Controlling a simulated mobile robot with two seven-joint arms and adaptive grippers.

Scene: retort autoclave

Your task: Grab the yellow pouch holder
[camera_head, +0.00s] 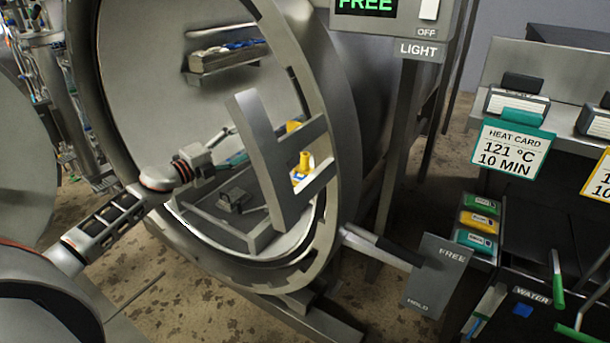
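A yellow item (303,165), which looks like the yellow pouch holder, stands inside the round autoclave chamber and is partly hidden by a grey branched bar. Another yellow piece (292,126) shows just above it behind the same bar. My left arm reaches in from the left through the chamber opening. My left gripper (230,146) appears open, with its fingers spread, and is left of the yellow item with a gap between them. A teal item (238,159) lies near its lower finger; whether they touch is unclear. My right gripper is not in view.
The autoclave's metal rim (325,90) and the grey branched bar (265,150) border the opening. A grey tray (225,228) lies low inside; a loaded shelf (225,62) is at the back. A FREE/HOLD plate (435,275) and a card rack (477,245) stand right.

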